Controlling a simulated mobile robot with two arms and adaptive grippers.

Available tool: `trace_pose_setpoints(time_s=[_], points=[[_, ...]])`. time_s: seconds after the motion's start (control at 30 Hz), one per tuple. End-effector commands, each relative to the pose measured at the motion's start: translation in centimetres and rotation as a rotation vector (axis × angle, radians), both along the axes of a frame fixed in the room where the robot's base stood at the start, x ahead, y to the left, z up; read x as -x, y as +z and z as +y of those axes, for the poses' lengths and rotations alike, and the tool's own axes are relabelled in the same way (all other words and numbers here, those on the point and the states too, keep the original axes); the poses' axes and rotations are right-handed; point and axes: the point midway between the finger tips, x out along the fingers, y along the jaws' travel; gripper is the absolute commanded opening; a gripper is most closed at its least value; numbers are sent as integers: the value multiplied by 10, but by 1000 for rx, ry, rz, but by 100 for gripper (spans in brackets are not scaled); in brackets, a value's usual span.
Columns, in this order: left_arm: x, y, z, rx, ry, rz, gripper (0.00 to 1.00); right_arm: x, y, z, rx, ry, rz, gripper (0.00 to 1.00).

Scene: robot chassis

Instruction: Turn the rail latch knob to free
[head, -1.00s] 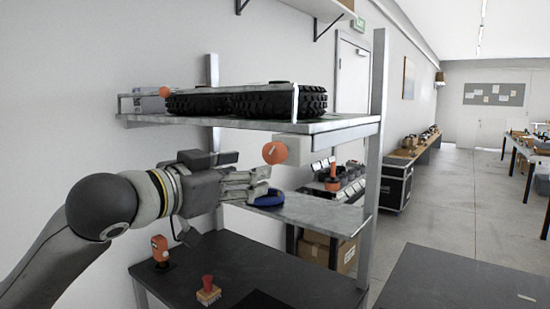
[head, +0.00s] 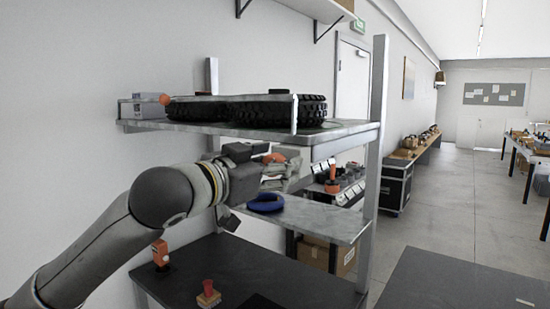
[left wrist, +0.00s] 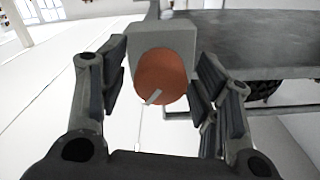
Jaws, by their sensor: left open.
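The rail latch knob (left wrist: 160,76) is a round orange disc with a pale pointer line, set on a grey block (left wrist: 165,38) at the shelf's underside. In the left wrist view it lies between the two fingers of my left gripper (left wrist: 160,92), with a gap on each side. The pointer line slants toward the lower left of the disc. In the head view my left gripper (head: 285,168) is open around the knob (head: 283,153), which is mostly hidden behind the fingers. My right gripper is not in view.
The upper shelf (head: 350,128) carries black tyres (head: 235,108) behind a rail, just above my gripper. A blue ring (head: 266,203) lies on the lower shelf (head: 325,222). A red button (head: 208,292) and an orange device (head: 160,253) stand on the dark surface below.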

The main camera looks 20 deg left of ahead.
Motion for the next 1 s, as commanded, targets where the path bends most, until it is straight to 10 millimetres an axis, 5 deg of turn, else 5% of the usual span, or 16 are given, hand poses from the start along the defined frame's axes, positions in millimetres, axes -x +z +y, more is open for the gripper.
trace_pose_setpoints(time_s=[0.33, 0.7, 1.0], points=[[-4, 0, -2, -1, 0, -1, 58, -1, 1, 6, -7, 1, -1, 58], [-4, 0, -2, -1, 0, -1, 11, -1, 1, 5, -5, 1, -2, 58], [-4, 1, -1, 1, 0, -2, 10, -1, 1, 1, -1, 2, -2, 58]])
